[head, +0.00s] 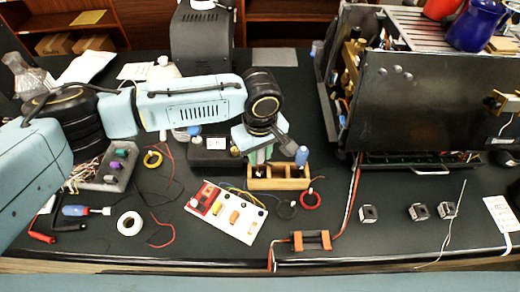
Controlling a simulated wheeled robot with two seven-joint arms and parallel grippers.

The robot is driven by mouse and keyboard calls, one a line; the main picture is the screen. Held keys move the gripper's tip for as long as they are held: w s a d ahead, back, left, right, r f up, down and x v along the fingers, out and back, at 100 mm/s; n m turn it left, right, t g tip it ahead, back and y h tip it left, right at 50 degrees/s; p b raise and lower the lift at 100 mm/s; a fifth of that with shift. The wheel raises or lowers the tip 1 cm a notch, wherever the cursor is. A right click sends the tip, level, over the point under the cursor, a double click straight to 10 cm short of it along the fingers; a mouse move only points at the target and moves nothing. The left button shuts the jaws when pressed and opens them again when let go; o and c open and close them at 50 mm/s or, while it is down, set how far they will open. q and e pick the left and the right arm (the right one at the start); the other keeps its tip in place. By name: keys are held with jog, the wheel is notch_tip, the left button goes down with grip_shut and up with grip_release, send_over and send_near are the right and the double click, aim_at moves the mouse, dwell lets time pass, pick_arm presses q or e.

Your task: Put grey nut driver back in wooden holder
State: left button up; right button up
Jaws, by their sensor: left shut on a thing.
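The wooden holder (280,184) is a small light-brown block with dark openings, standing near the middle of the table. My left gripper (262,154) points down over its left end and is shut on the grey nut driver, which is mostly hidden by the fingers. I cannot tell how far the tool's tip is inside the holder. A blue-handled driver (302,155) stands upright at the holder's right end. My right gripper is not in view.
An opened brewer (420,105) fills the back right, with mugs on top. A white parts board (226,212) lies front-left of the holder, and a red wire ring (310,199) lies just in front of it.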

pick_arm(q)
jog(key=shift+f, duration=0.6)
jog(key=o, duration=1.1)
jog(key=shift+o, duration=0.3)
jog(key=o, duration=0.3)
